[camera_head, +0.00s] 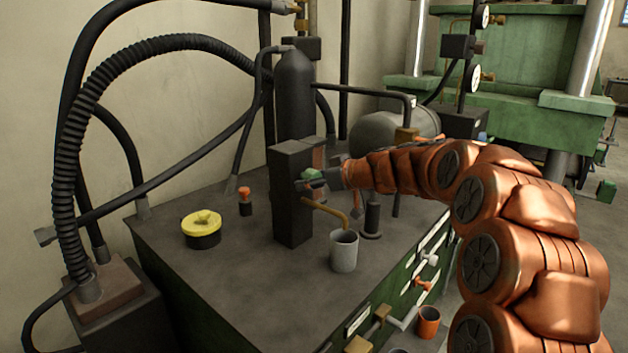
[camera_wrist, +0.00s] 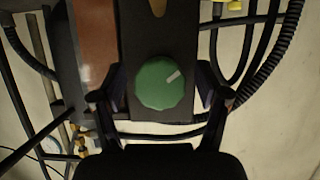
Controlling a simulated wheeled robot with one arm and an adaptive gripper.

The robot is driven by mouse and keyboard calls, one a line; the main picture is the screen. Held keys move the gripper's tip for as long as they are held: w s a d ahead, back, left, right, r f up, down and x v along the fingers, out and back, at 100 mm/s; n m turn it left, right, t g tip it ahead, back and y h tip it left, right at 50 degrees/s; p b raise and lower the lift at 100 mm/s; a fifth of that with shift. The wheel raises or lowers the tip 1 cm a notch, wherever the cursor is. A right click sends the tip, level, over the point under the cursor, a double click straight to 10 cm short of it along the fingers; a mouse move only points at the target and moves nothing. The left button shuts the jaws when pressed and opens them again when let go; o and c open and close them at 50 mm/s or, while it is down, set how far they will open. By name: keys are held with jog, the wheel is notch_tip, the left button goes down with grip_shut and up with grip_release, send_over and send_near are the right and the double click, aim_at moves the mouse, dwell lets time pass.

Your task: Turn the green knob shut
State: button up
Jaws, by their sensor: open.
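The green knob (camera_wrist: 159,85) shows in the wrist view as a round, faceted dial with a pale mark pointing to the upper right. It sits on the face of a dark upright block (camera_head: 290,205); in the head view the knob (camera_head: 312,174) is partly hidden by my gripper. My gripper (camera_head: 318,182) reaches in from the right at the block's upper part. In the wrist view my gripper (camera_wrist: 160,98) is open, with one finger on each side of the knob and gaps between fingers and knob. Nothing is held.
A brass spout (camera_head: 328,210) sticks out below the knob above a grey cup (camera_head: 344,251). A yellow-topped round part (camera_head: 202,229) and a small orange-topped part (camera_head: 245,201) stand on the bench top (camera_head: 240,275). Black hoses (camera_head: 68,190) arch at the left.

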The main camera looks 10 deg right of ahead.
jog(key=c, duration=1.2)
